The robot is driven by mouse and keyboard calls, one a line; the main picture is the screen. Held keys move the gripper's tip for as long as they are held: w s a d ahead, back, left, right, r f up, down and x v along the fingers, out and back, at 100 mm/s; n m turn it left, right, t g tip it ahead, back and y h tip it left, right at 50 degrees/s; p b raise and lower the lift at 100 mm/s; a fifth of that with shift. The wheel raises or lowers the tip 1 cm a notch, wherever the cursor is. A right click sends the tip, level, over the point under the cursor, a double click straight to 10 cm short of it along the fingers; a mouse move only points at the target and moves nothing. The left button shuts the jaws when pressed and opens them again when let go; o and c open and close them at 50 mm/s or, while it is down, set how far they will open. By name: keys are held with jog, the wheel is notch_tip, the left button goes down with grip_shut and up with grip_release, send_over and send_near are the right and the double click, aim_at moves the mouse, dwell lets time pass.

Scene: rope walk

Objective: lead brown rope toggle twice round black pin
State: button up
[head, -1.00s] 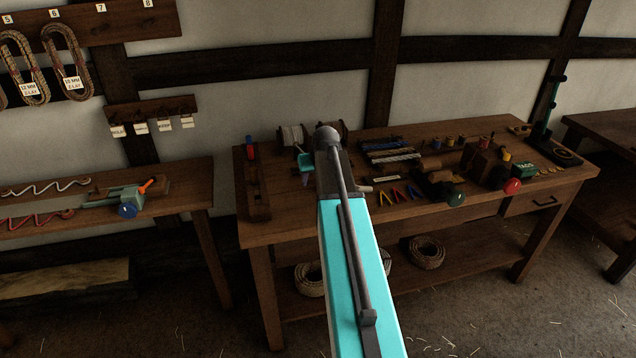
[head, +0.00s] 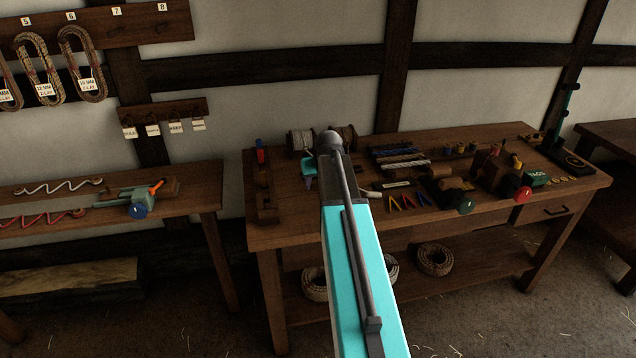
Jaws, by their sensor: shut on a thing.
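My teal arm rises up the middle of the head view and bends away at a grey elbow. A small teal part with a dark purplish tip, which moves with the arm, shows just left of the elbow, over the workbench (head: 290,236). My gripper's fingertips cannot be made out; the arm covers that area. I cannot pick out the brown rope toggle or its rope, and any thing held is hidden. I cannot pick out the black pin either.
The bench holds spools (head: 300,141), coloured tools (head: 408,201), a red knob (head: 523,194) and a green box (head: 537,178). A green stand (head: 567,115) is at its far right. A side table (head: 205,185) stands left, with a blue-knobbed clamp (head: 138,211). Rope coils (head: 434,259) lie below.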

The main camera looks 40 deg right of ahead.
jog(key=shift+a, duration=0.6)
jog(key=shift+f, duration=0.15)
jog(key=shift+f+b, duration=1.75)
jog(key=shift+f, duration=1.4)
jog(key=o, duration=1.1)
jog(key=shift+s+r, duration=0.1)
